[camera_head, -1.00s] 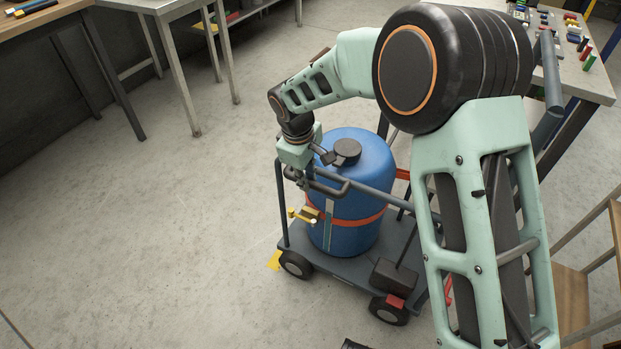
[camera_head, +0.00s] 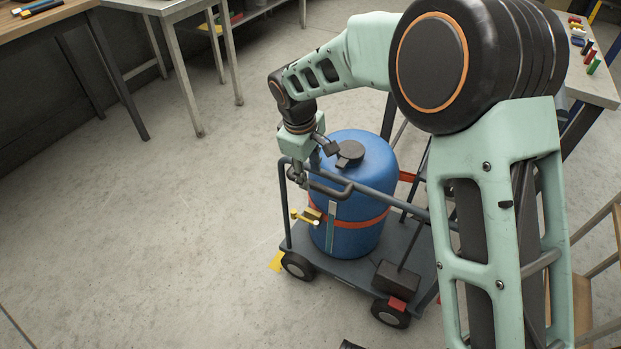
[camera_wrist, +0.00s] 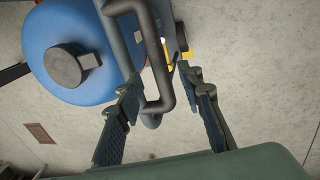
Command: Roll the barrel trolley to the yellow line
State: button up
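The barrel trolley (camera_head: 345,268) is a dark grey wheeled cart carrying a blue barrel (camera_head: 345,222) with an orange-red strap. Its bent handle (camera_head: 330,188) shows in the wrist view (camera_wrist: 155,60), running between the fingers of my gripper (camera_wrist: 160,80). Gaps show on both sides of the bar, so my gripper looks open around it. In the head view, my gripper (camera_head: 300,175) is at the handle, left of the barrel.
A brass tap (camera_head: 308,216) sticks out from the barrel's left side. Tables stand at the upper left (camera_head: 170,10) and upper right (camera_head: 595,80). A wooden stand (camera_head: 600,225) is at the right edge. The floor left of the trolley is clear.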

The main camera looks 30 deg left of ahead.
notch_tip(320, 180, up, 8)
jog(key=s, duration=0.1)
jog(key=shift+s+r, duration=0.15)
jog(key=shift+s, duration=0.15)
